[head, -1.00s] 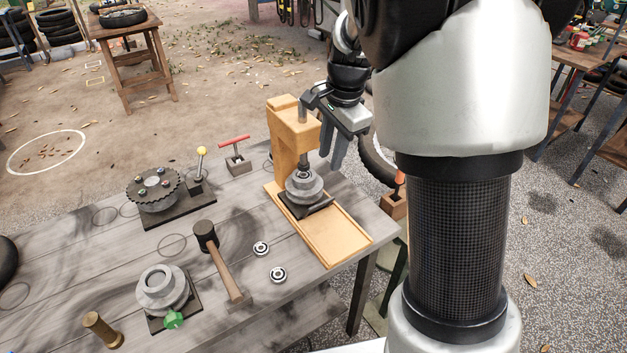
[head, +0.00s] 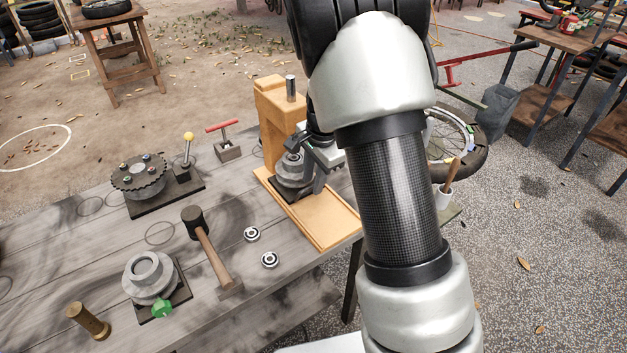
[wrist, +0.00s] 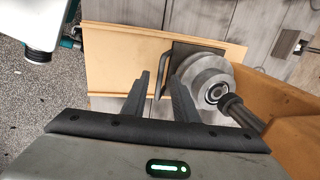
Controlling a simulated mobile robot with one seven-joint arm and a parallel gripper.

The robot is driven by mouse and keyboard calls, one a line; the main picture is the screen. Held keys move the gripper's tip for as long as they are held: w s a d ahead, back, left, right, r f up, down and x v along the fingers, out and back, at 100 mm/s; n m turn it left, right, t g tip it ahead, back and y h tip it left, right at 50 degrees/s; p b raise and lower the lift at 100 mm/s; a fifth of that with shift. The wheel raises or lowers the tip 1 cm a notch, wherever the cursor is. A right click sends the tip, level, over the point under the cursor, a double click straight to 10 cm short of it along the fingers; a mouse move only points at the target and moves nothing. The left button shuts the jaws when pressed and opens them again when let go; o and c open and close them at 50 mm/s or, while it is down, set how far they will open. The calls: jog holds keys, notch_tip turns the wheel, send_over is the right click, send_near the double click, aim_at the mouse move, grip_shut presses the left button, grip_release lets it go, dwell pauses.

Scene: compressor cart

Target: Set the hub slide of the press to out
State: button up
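The press (head: 268,110) is an orange-tan frame with a metal ram and a long, shallow wooden track (head: 330,222) running toward the table's front right. Its hub slide is a dark square plate (wrist: 187,52) at the inner end of the track, with a grey stepped hub (wrist: 208,82) on it. In the wrist view the ram (wrist: 240,112) points at the hub's centre. A dark bar handle (wrist: 162,74) stands at the plate's outer edge. My gripper (wrist: 160,82) is open, its fingertips on either side of the handle; contact is unclear. In the head view my gripper (head: 312,180) is low beside the hub, partly hiding it.
The outer part of the track is bare. A mallet (head: 208,245), two bearings (head: 252,234), a second grey hub (head: 150,277) and a toothed disc fixture (head: 140,178) stand on the table left of the press. A bicycle wheel (head: 470,140) is behind my arm.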

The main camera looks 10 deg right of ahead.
grip_shut()
dwell(1.4)
